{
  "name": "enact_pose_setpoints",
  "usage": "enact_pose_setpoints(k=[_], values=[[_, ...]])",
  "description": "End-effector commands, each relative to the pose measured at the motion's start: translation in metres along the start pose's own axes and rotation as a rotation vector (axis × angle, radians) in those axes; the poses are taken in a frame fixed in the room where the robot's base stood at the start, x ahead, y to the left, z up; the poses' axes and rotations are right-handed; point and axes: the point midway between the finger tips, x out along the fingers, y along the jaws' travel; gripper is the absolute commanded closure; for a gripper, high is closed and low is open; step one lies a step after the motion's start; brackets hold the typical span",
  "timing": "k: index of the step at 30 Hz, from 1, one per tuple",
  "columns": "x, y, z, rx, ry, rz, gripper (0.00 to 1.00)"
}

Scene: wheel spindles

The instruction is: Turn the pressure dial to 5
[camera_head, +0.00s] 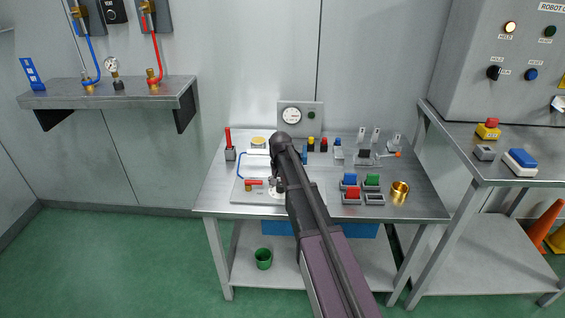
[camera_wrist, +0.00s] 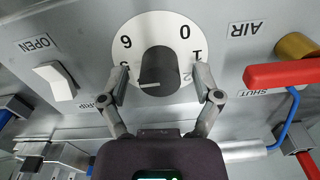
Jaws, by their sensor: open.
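The pressure dial is a white disc with a black knob (camera_wrist: 158,68) at its centre, seen in the wrist view. Its numerals appear upside down; 0, 1 and a partly covered 2 are on the right side. The fingers hide some numerals. In the head view my arm covers much of the white dial disc (camera_head: 277,197).
Beside the dial are a red-handled valve (camera_wrist: 285,73) with the blue pipe and a white rocker switch (camera_wrist: 53,80). A second bench holds a red button box (camera_head: 488,128).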

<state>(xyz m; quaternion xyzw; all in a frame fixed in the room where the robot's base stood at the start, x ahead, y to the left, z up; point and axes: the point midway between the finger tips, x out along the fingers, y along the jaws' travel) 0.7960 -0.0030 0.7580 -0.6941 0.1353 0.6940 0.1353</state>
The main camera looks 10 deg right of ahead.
Motion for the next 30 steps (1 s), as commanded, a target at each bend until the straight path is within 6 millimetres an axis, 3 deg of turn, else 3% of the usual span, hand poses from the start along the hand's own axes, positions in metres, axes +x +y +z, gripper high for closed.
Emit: enact_pose_setpoints(k=[30], values=[[0.0000, -0.0011, 0.0004, -0.681, 0.000, 0.000, 0.18]])
